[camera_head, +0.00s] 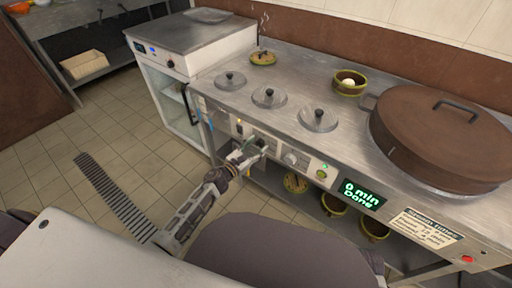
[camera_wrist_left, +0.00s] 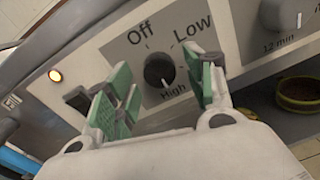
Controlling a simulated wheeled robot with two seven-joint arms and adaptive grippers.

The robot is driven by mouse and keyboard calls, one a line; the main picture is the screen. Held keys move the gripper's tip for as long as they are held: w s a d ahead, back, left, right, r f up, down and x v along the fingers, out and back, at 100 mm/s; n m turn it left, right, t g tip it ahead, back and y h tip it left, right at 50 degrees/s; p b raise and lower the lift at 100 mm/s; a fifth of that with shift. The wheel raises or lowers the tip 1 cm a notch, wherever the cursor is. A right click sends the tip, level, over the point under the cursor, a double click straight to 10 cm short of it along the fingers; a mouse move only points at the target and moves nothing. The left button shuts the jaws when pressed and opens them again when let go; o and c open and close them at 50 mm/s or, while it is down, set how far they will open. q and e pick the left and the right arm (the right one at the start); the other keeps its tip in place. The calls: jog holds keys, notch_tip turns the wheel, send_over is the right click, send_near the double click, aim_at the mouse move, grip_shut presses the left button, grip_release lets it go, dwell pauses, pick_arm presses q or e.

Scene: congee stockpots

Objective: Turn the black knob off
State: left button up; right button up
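The black knob (camera_wrist_left: 158,70) sits on the grey control panel (camera_wrist_left: 110,50), with the words Off, Low and High around it. Its white pointer mark is at the lower right, toward High. My left gripper (camera_wrist_left: 163,86) is open, its green-padded fingers on either side of the knob in the picture. I cannot tell whether they touch it. In the head view my left gripper (camera_head: 247,152) is at the counter's front panel and largely hides the knob. My right gripper is not in view.
A second dial (camera_wrist_left: 278,16) is to the right, and a green display (camera_head: 362,195) reads "0 min Done". Lidded wells (camera_head: 269,97) and a big brown-lidded pot (camera_head: 440,140) are on the counter. Bowls (camera_head: 334,203) sit below.

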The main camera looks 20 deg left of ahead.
pick_arm(q)
jog(key=c, duration=1)
